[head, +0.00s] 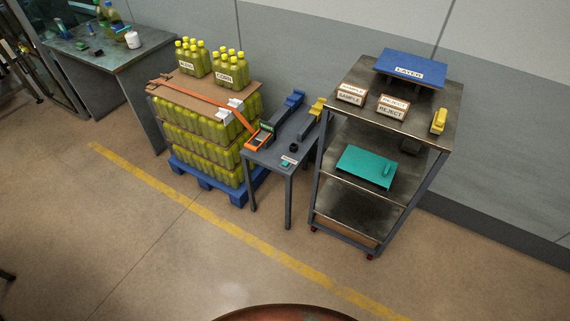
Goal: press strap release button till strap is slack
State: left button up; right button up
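An orange strap (205,94) runs across the brown sheet on top of a stacked load of yellow-capped bottles (200,137). It leads down the right side to an orange and dark strapping device (259,138) at the left edge of a small grey table (283,150). A release button is too small to make out on the device. How tight the strap is, I cannot tell. Neither of my grippers shows in the head view.
The load stands on a blue pallet (215,186). A shelf cart (345,124) with boxes stands right of the small table. A workbench (112,46) stands at the back left. The floor in front, crossed by a yellow line (221,223), is clear.

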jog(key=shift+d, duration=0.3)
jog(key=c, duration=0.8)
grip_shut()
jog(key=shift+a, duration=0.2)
